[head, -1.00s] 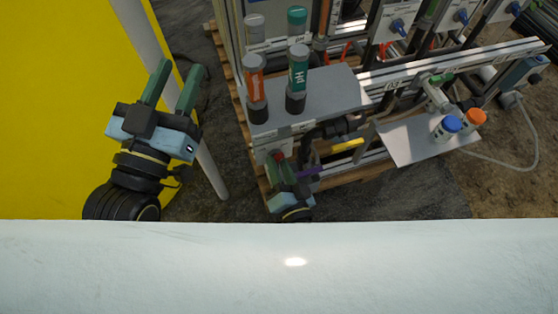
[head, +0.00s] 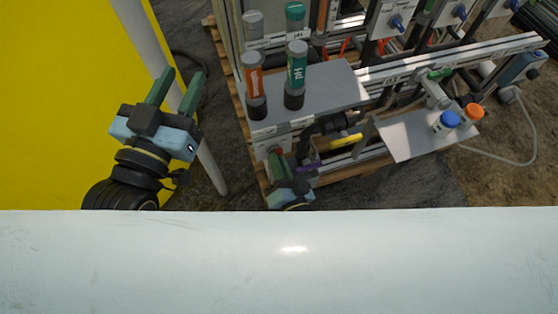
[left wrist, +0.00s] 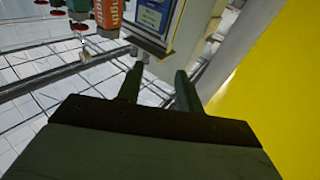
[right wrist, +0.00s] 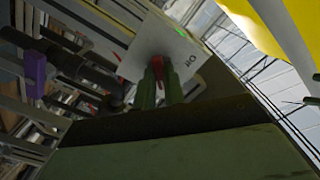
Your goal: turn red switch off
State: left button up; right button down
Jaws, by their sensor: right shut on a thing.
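The red switch (right wrist: 158,67) is on a pale panel (right wrist: 150,45) with an "ON" label and a small green light. In the right wrist view it shows as a red handle between my right fingers. In the head view only a bit of the red switch (head: 279,151) shows below the grey shelf. My right gripper (head: 281,160) is at it, shut on it; its fingertips also show in the right wrist view (right wrist: 158,75). The switch's exact angle is partly hidden by the fingers. My left gripper (head: 178,80) is open and empty, left of the skid.
The grey shelf (head: 325,85) above my right gripper carries orange and green capped cylinders. A purple part (head: 308,168) and a yellow part (head: 346,140) lie close to the right gripper. A pale post (head: 212,168) stands between the arms. A yellow surface (head: 60,100) fills the left.

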pick_arm(q)
jog(key=s+a+f+g+y+p, duration=0.1)
jog(key=s+a+f+g+p, duration=0.1)
jog(key=f, duration=0.5)
jog(key=s+a+f+g+y+p, duration=0.2)
jog(key=s+a+f+g+p, duration=0.1)
jog(key=s+f+g, duration=0.3)
jog(key=s+a+f+n+g+y+p, duration=0.1)
jog(key=s+a+f+g+y+p, duration=0.1)
jog(key=f+g, duration=0.5)
jog(key=shift+s+a+f, duration=0.7)
jog(key=shift+s+a, duration=0.15)
jog(key=shift+s, duration=0.35)
pick_arm(e)
jog(key=shift+n, duration=8.6)
pick_arm(q)
jog(key=shift+s+f, duration=0.1)
jog(key=shift+f, duration=0.15)
pick_arm(e)
jog(key=c, duration=1.5)
grip_release()
pick_arm(q)
jog(key=shift+r, duration=0.1)
jog(key=shift+r+p, duration=0.1)
jog(key=shift+p, duration=0.2)
pick_arm(e)
jog(key=shift+d, duration=0.1)
